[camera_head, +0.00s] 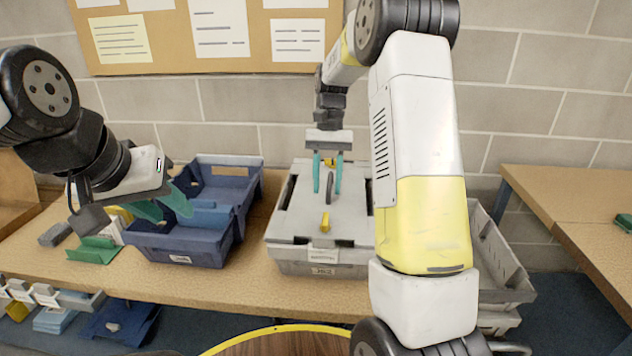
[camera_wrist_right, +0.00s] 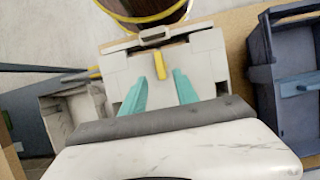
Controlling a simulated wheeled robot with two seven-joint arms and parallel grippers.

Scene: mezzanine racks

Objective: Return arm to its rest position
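My right gripper (camera_head: 327,192) hangs over the grey lidded crate (camera_head: 292,252), its teal fingers apart. In the right wrist view the open fingers (camera_wrist_right: 160,87) show nothing held between them, with the crate lid below. A yellow latch (camera_head: 325,222) on the lid lies ahead of the fingertips; it also shows in the right wrist view (camera_wrist_right: 159,65). My left gripper (camera_head: 174,212) is at the left, in front of the blue bin (camera_head: 182,247) in the picture. Its teal fingers are spread and no object shows between them. Whether it touches the bin is unclear.
Green (camera_head: 95,250) and grey pieces lie left of the blue bin on the wooden bench (camera_head: 240,288). An open grey bin (camera_head: 505,265) is partly behind my right arm. Another table (camera_head: 575,200) stands at right. A brick wall and noticeboard (camera_head: 165,45) are behind.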

